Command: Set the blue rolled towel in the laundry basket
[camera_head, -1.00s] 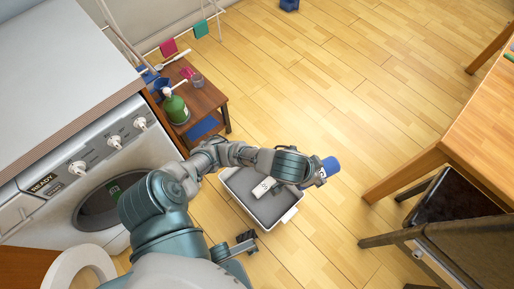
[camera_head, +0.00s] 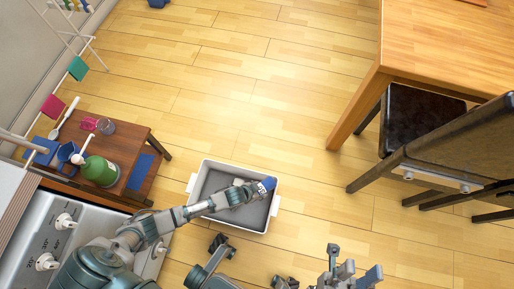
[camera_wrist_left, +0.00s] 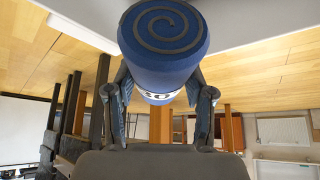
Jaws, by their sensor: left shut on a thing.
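The blue rolled towel (camera_head: 268,184) is held in my left gripper (camera_head: 256,190), over the right part of the laundry basket in the head view. The wrist view shows the towel's spiral end (camera_wrist_left: 165,30) and both fingers of my left gripper (camera_wrist_left: 160,100) closed against its sides. The laundry basket (camera_head: 203,172) is a white-rimmed tub with a grey inside and side handles. My left forearm crosses it and hides part of the inside. How high the towel is above the rim is unclear. My right gripper (camera_head: 345,268) shows at the bottom; its jaw state is unclear.
A wooden table (camera_head: 440,45) and dark chair (camera_head: 420,115) stand at the right. Floor beyond the basket is clear.

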